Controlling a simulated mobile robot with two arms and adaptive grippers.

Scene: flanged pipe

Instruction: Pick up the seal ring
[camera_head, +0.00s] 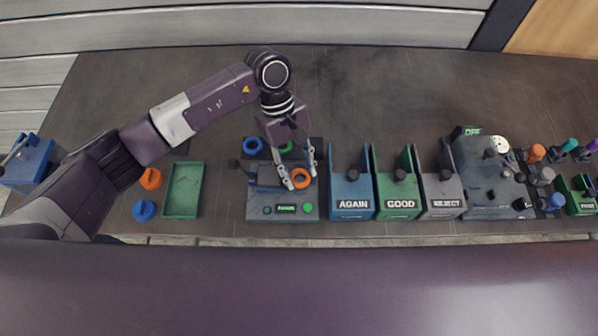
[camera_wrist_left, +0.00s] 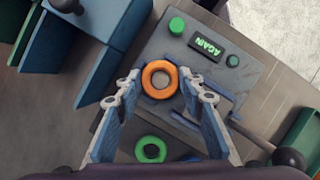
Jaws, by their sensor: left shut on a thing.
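The seal ring is an orange ring (camera_head: 301,174) at the test device's right side in the head view. It also shows in the left wrist view (camera_wrist_left: 147,70), between the fingertips. My left gripper (camera_head: 302,180) reaches down from above and is shut on this ring. Its two blue-grey fingers (camera_wrist_left: 159,80) stand on either side of the ring. The grey device (camera_head: 255,208) lies below, with a lit green button and a display that reads AGAIN in the wrist view. I cannot tell whether the ring touches the device. My right gripper is not in view.
A green ring (camera_wrist_left: 150,149) and a blue ring (camera_head: 252,146) lie behind the device. Blue AGAIN (camera_head: 351,204), green GOOD (camera_head: 400,204) and grey REJECT (camera_head: 442,204) bins stand to the right. A green tray (camera_head: 183,209) is left. The back of the table is clear.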

